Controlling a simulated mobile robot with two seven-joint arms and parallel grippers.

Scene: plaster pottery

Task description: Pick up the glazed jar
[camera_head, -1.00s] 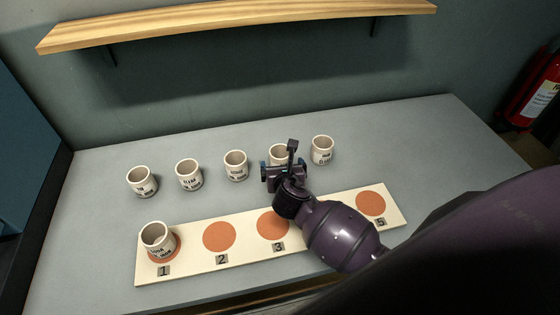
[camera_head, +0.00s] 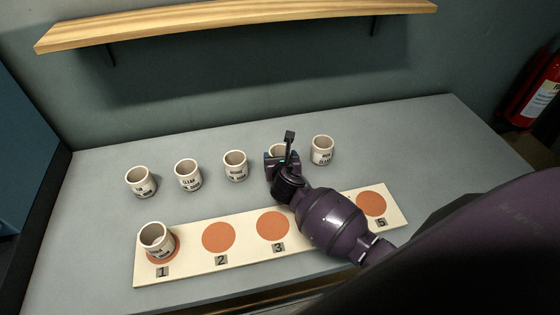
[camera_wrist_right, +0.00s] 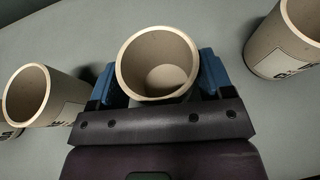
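The jars look alike: cream outside, greyish inside, with dark lettering too small or cut off to read surely, so I cannot tell which is the glazed one. My right gripper (camera_head: 281,157) is at the fourth jar from the left in the back row (camera_head: 278,149). In the right wrist view this jar (camera_wrist_right: 158,63) is upright between the two blue fingers of my right gripper (camera_wrist_right: 158,80). The fingers are spread on either side of it; firm contact is not visible. The gripper hides much of the jar in the head view. My left gripper is not in view.
Other back-row jars stand at left (camera_head: 141,181), (camera_head: 188,174), (camera_head: 235,165) and right (camera_head: 322,150). One jar (camera_head: 156,240) stands on spot 1 of the cream board (camera_head: 190,262). Spots 2, 3 and 5 are bare; my arm covers the area between 3 and 5. A shelf (camera_head: 230,27) hangs above.

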